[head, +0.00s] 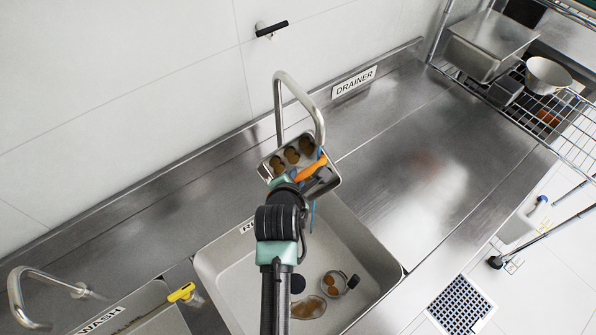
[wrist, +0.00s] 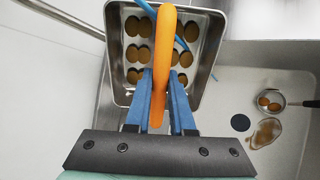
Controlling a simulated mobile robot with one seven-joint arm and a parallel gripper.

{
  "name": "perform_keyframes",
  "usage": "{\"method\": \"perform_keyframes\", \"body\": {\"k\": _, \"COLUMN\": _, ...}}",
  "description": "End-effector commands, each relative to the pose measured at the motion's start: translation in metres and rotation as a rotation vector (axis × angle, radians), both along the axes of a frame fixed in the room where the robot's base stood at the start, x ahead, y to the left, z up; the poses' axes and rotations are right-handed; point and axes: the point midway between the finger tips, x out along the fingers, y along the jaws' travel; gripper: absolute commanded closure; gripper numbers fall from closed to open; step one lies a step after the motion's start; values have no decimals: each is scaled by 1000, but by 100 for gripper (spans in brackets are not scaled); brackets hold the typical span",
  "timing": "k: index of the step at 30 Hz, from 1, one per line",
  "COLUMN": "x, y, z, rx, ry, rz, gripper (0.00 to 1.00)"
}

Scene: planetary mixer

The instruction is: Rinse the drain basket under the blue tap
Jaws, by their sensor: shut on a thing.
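My gripper (head: 300,178) is shut on an orange bar-shaped handle (head: 311,168); in the wrist view the blue fingers (wrist: 160,85) close around the orange handle (wrist: 165,45). Right behind it is a rectangular metal pan (wrist: 118,60) with rows of brown oval spots, tilted under the curved steel spout (head: 296,88) in the head view. The join between handle and pan is hidden. A thin blue streak (wrist: 200,66) crosses the pan; I cannot tell whether it is water. A small round strainer-like vessel (head: 344,276) with brown lumps lies in the sink. I cannot tell which is the drain basket.
The sink basin (head: 215,262) holds a dark drain hole (head: 298,283) and a brown puddle (head: 308,308). A second spout (head: 30,275) and a yellow-topped item (head: 181,292) are at left. The drainer counter (head: 410,170) is clear. A blue-handled fitting (head: 541,200) and floor grate (head: 460,305) are at right.

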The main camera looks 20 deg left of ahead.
Motion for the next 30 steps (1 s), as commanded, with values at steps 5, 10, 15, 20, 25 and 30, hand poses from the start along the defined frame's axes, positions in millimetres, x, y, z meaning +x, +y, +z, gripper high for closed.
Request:
{"method": "perform_keyframes", "body": {"k": 5, "x": 1, "y": -7, "z": 2, "rx": 0, "ry": -4, "rz": -1, "gripper": 100}}
{"method": "perform_keyframes", "body": {"k": 10, "x": 2, "y": -11, "z": 1, "rx": 0, "ry": -2, "rz": -1, "gripper": 100}}
{"method": "perform_keyframes", "body": {"k": 15, "x": 2, "y": -11, "z": 1, "rx": 1, "ry": -3, "rz": -1, "gripper": 100}}
{"method": "perform_keyframes", "body": {"k": 20, "x": 2, "y": -8, "z": 1, "rx": -1, "ry": -3, "rz": 0, "gripper": 100}}
{"method": "perform_keyframes", "body": {"k": 25, "x": 1, "y": -1, "z": 2, "rx": 1, "ry": -4, "rz": 0, "gripper": 100}}
{"method": "perform_keyframes", "body": {"k": 30, "x": 1, "y": 2, "z": 2, "rx": 1, "ry": -4, "rz": 0, "gripper": 100}}
